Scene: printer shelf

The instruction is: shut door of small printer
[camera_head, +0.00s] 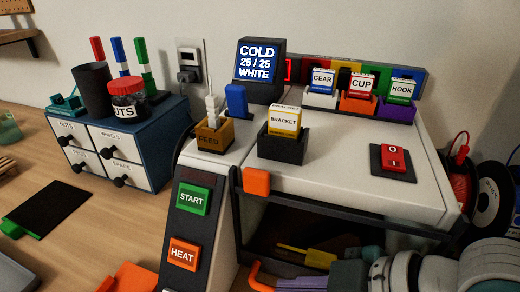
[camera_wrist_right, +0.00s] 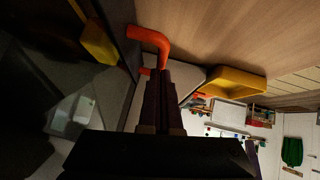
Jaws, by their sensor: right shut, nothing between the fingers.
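The small printer has a white top (camera_head: 345,172) and a dark frame. Its front shows a dark open interior (camera_head: 290,225), with a yellow part (camera_head: 292,248) inside. An orange handle (camera_head: 254,274) shows low at the front. In the right wrist view the orange handle (camera_wrist_right: 152,42) stands out from a dark panel edge (camera_wrist_right: 122,35), probably the door. My right gripper (camera_head: 285,283) comes in from the lower right. Its shut, empty fingers (camera_wrist_right: 165,75) are close to the handle; I cannot tell if they touch it. My left gripper is not in view.
A control panel with START (camera_head: 193,199) and HEAT (camera_head: 184,253) buttons stands left of the opening. A bracket box (camera_head: 283,145) and a red switch (camera_head: 393,158) sit on top. Spools (camera_head: 487,200) stand at right. A yellow tray (camera_wrist_right: 238,84) shows in the wrist view.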

